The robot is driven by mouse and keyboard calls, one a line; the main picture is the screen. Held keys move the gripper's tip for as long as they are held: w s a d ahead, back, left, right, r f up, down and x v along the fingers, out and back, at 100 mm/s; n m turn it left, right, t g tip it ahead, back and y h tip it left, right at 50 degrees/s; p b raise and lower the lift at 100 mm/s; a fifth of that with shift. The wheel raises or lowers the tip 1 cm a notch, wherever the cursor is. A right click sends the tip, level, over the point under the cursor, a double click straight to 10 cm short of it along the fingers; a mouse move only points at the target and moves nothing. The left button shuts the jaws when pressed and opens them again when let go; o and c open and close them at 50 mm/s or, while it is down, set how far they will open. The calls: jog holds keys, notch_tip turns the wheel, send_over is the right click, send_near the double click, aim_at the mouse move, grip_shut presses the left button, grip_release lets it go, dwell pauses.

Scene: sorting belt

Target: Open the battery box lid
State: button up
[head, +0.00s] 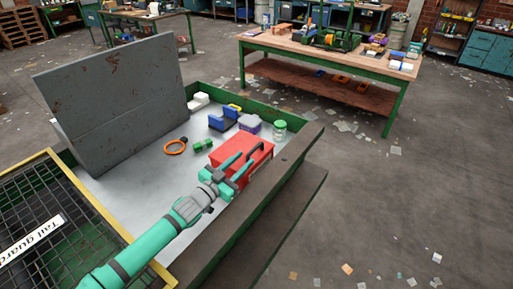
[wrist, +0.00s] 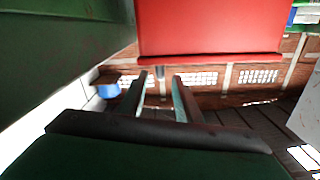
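The red battery box (head: 232,151) sits on the grey metal belt surface near its right edge. Its lid looks shut, with a dark handle (head: 256,150) on top. My gripper (head: 240,165) is at the near side of the box, its two teal fingers apart and overlapping the box in the head view. In the wrist view the box (wrist: 210,28) fills the top, with a lip along its edge. My fingers (wrist: 160,80) point toward that lip with a gap between them, and a small dark piece shows between their tips. Contact cannot be told.
An orange ring (head: 175,147), a green block (head: 203,145), a blue holder (head: 222,120) and a green-lidded jar (head: 279,130) lie beyond the box. A grey panel (head: 112,95) stands at the left. A raised green edge (head: 285,165) borders the right.

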aim_at(260, 144)
jog(key=x, duration=0.9)
jog(key=shift+w+d, duration=0.1)
jog(key=shift+w, duration=0.05)
jog(key=shift+r, duration=0.1)
grip_shut()
